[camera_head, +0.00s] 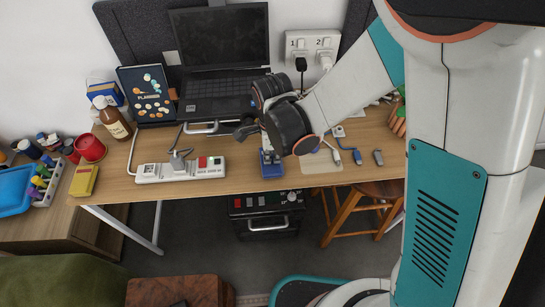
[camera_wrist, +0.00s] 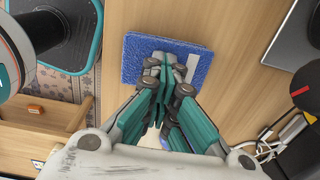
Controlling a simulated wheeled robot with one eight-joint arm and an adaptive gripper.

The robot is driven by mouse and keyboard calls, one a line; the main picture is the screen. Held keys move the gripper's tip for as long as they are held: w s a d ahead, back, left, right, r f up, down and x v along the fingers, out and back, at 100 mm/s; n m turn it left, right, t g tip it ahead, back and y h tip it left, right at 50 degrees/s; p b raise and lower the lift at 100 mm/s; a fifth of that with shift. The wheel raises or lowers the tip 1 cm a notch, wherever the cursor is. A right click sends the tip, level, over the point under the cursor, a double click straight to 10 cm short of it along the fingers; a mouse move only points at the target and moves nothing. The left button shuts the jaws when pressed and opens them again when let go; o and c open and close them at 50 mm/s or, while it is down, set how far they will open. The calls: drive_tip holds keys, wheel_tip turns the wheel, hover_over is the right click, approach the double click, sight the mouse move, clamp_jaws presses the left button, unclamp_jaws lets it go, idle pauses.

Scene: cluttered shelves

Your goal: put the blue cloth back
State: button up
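The blue cloth (camera_head: 271,169) is a small flat square near the front edge of the wooden desk, to the right of the power strip. In the wrist view the blue cloth (camera_wrist: 198,50) lies under my fingertips and has a pale strip on its right part. My gripper (camera_wrist: 160,68) points down at the cloth, its teal fingers close together and overlapping it. I cannot tell whether they pinch the cloth or only hover over it. In the head view my gripper (camera_head: 268,146) is small and partly hidden by my wrist.
A white power strip (camera_head: 180,170) lies left of the cloth, with a laptop (camera_head: 222,60) behind. A brown bottle (camera_head: 111,117), red container (camera_head: 90,148) and yellow box (camera_head: 83,181) stand at left. Cables lie on the right (camera_head: 340,152). A stool (camera_head: 358,205) is below the desk.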

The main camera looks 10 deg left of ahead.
sight(272, 161)
drive_tip(key=o, duration=1.5)
drive_tip(key=shift+f, duration=0.65)
drive_tip(key=o, duration=0.6)
drive_tip(key=shift+r, duration=0.1)
drive_tip(key=shift+o, duration=0.3)
drive_tip(key=shift+r, duration=0.1)
drive_tip(key=shift+r, duration=0.1)
wheel_tip(272, 161, up, 12)
drive_tip(key=p, duration=0.5)
